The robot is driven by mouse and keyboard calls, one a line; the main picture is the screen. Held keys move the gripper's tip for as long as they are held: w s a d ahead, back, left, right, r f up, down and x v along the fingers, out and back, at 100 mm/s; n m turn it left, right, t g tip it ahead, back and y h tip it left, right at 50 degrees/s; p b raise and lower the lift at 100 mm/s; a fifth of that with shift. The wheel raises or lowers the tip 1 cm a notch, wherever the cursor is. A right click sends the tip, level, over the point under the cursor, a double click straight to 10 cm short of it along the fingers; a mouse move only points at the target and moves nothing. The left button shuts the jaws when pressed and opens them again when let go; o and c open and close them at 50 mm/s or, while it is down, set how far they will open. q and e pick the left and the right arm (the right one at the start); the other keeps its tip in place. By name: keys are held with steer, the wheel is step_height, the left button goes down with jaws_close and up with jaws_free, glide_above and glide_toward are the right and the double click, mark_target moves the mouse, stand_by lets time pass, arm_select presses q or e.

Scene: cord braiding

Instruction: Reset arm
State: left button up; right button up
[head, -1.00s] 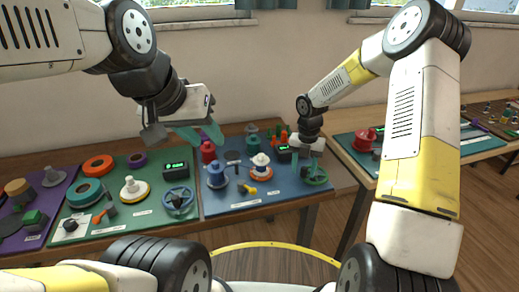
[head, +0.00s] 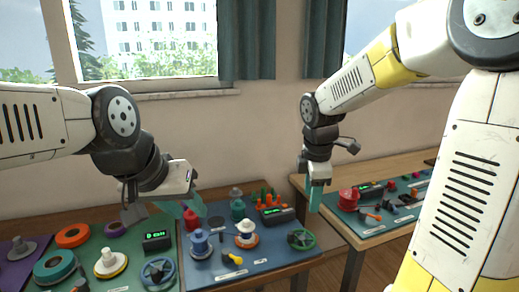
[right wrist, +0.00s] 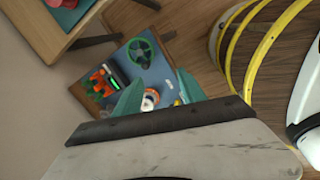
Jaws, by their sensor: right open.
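My left gripper (head: 186,208) hangs above the boundary between the green mat (head: 120,287) and the blue mat (head: 262,263) in the head view. Its teal fingers look apart, with nothing seen between them. My right gripper (head: 315,198) points down near the blue mat's right end, above and behind the green handwheel (head: 301,240). Its fingers overlap in the head view. In the right wrist view the right gripper (right wrist: 160,92) shows two separated teal fingers with no held object. The blue mat's parts show beyond them, including the green wheel (right wrist: 139,50).
The blue mat holds a blue spool (head: 199,243), a white-and-orange spool (head: 246,234), a yellow piece (head: 235,259) and a display box (head: 273,214). Orange and teal rings lie on the green mat. Another table (head: 352,250) with a red spool (head: 348,200) stands right.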

steer(key=s+r+m+t+y, duration=0.1)
steer(key=s+r+m+t, duration=0.1)
steer(key=s+m, duration=0.6)
steer(key=s+r+m+t+y, duration=0.1)
steer(key=s+r+m, duration=0.3)
steer(key=s+m, duration=0.3)
steer(key=shift+s+d+r+m+t+y, duration=0.3)
steer(key=shift+s+d+r+m+t, duration=0.1)
steer(key=shift+m, duration=1)
